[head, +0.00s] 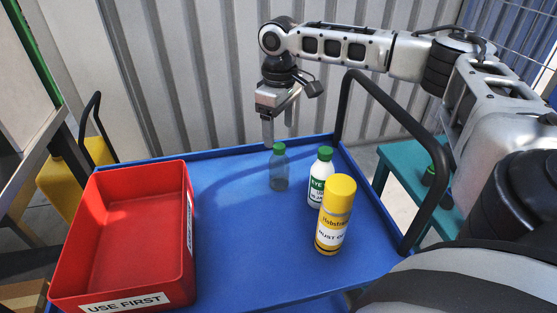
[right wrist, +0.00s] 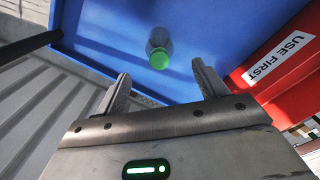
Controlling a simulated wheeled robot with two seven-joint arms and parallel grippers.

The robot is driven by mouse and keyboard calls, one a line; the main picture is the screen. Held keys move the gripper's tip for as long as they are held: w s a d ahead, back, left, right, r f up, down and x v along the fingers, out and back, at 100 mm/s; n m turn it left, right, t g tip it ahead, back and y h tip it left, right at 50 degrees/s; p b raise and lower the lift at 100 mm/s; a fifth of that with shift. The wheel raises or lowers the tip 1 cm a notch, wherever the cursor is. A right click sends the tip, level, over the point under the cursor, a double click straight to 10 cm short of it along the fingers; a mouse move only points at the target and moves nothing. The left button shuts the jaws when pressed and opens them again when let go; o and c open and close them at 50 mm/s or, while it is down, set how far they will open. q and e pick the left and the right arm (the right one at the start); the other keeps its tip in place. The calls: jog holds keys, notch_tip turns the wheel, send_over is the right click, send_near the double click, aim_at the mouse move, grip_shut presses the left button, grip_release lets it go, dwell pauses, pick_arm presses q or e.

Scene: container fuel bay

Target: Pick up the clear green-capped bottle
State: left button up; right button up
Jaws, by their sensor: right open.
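The clear bottle with a green cap (head: 279,171) stands upright on the blue cart top, near its back edge. In the right wrist view the green cap (right wrist: 160,60) shows from above, beyond the fingertips and roughly centred between them. My right gripper (head: 281,128) hangs pointing down, above and just behind the bottle in the head view. My left gripper is in neither view.
A white green-capped bottle (head: 320,178) and a yellow-capped canister (head: 335,215) stand right of the clear bottle. A red "USE FIRST" bin (head: 188,255) fills the cart's left side. A black handle (head: 398,112) arches at the right. The blue top (head: 235,225) between is clear.

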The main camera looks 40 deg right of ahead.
aim_at(279, 156)
notch_tip(279, 156, down, 9)
jog(key=shift+f+b, duration=0.15)
jog(key=shift+b, duration=0.3)
jog(key=shift+c, duration=0.3)
jog(key=shift+w, duration=0.1)
jog(key=c, duration=1.1)
